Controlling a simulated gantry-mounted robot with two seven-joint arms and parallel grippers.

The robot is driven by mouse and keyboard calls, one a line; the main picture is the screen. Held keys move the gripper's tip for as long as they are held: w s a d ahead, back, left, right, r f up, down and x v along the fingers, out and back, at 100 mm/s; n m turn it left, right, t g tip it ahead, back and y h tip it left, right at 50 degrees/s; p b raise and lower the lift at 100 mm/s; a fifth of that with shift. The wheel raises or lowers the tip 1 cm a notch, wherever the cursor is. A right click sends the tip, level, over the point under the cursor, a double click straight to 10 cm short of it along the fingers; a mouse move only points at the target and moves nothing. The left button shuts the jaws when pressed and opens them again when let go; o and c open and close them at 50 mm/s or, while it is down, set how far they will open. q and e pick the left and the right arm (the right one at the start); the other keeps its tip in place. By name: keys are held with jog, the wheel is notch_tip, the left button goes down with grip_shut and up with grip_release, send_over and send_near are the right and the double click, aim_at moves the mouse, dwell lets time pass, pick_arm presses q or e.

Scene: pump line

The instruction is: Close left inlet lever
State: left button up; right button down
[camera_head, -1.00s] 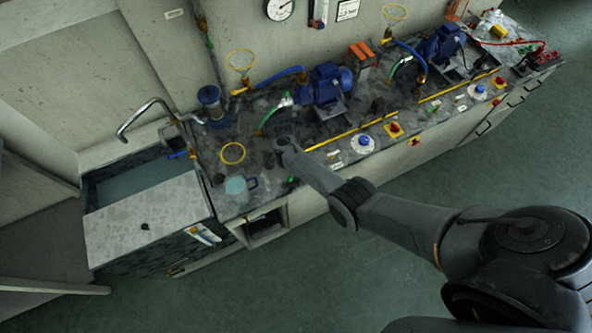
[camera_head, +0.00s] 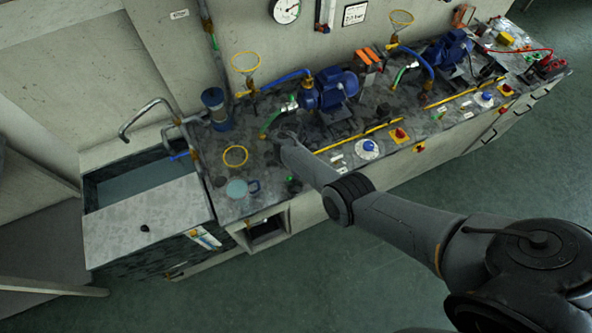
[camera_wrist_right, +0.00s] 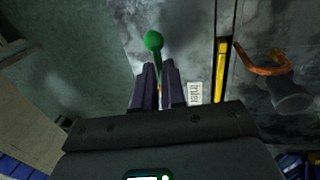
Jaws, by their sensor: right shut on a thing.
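A lever with a round green knob (camera_wrist_right: 153,41) shows in the right wrist view, beside a white label reading "Inlet" (camera_wrist_right: 194,93). My right gripper (camera_wrist_right: 158,83) is shut on the lever's stem just below the knob. The two dark fingers lie on either side of the stem. The forearm hides most of the hand there. My left gripper is not in view.
Blue pumps (camera_head: 330,88) with hoses stand on the counter behind. A yellow rail (camera_head: 352,136), a blue knob (camera_head: 369,146) and a red switch (camera_head: 400,134) lie to the right.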

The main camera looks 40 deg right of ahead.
jog(key=c, duration=1.2)
grip_release()
jog(key=shift+w+r, duration=0.1)
jog(key=shift+r, duration=0.4)
notch_tip(320, 180, up, 10)
jog(key=w+p, duration=0.1)
jog(key=p, duration=0.2)
jog(key=shift+w+d+f+p, duration=0.2)
jog(key=shift+w+d+p, duration=0.15)
jog(key=shift+w, duration=0.05)
